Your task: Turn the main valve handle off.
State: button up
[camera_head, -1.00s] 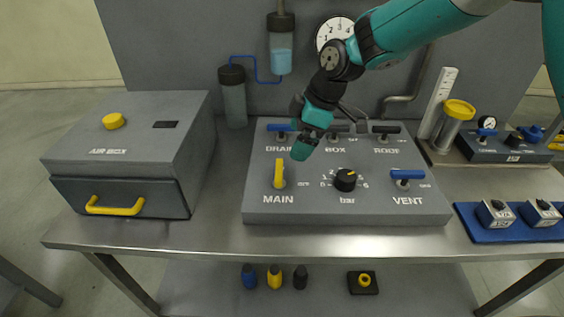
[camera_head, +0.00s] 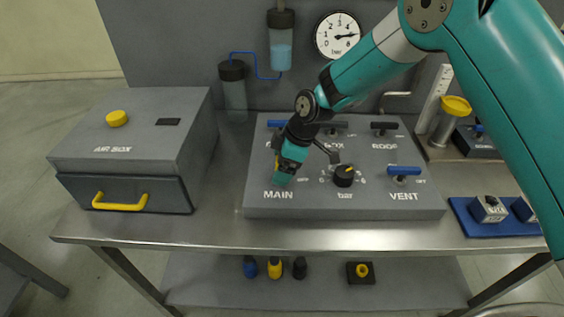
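The yellow main valve handle (camera_head: 277,163) stands above the word MAIN at the left front of the grey valve panel (camera_head: 325,207). Only a sliver of yellow shows; my gripper covers the rest. My gripper (camera_head: 283,179) is down at the handle, in front of it in this view. I cannot tell whether its fingers are around the handle or touching it, or whether they are open or shut.
A black bar knob (camera_head: 344,176) and the blue VENT handle (camera_head: 403,171) are to the right on the panel. Blue and black handles (camera_head: 384,127) line the back row. The air box (camera_head: 140,135) stands left. Bare metal table (camera_head: 230,232) lies in front.

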jog(key=shift+c, duration=0.7)
jog(key=shift+m, duration=0.3)
jog(key=m+t+b, duration=0.1)
jog(key=m+b, duration=0.1)
jog(key=shift+s+f+m+b, duration=0.1)
jog(key=shift+m+b, duration=0.2)
jog(key=m+b, duration=0.1)
jog(key=m+t+h, duration=0.1)
jog(key=m, duration=0.1)
jog(key=shift+s+a+m+t+b, duration=0.1)
jog(key=shift+m+t+b, duration=0.2)
jog(key=shift+b, duration=0.1)
jog(key=m+t+b, duration=0.1)
jog(key=m, duration=0.2)
jog(key=shift+s+a+m+h, duration=0.1)
jog(key=shift+m+h, duration=0.2)
jog(key=shift+h, duration=0.1)
jog(key=m+h+b, duration=0.1)
jog(key=m, duration=0.2)
jog(key=shift+a+m+t, duration=0.1)
jog(key=shift+m+t, duration=0.2)
jog(key=shift+m+h+b, duration=0.65)
jog(key=shift+m+h, duration=0.25)
jog(key=shift+m, duration=1)
jog(key=shift+r, duration=0.2)
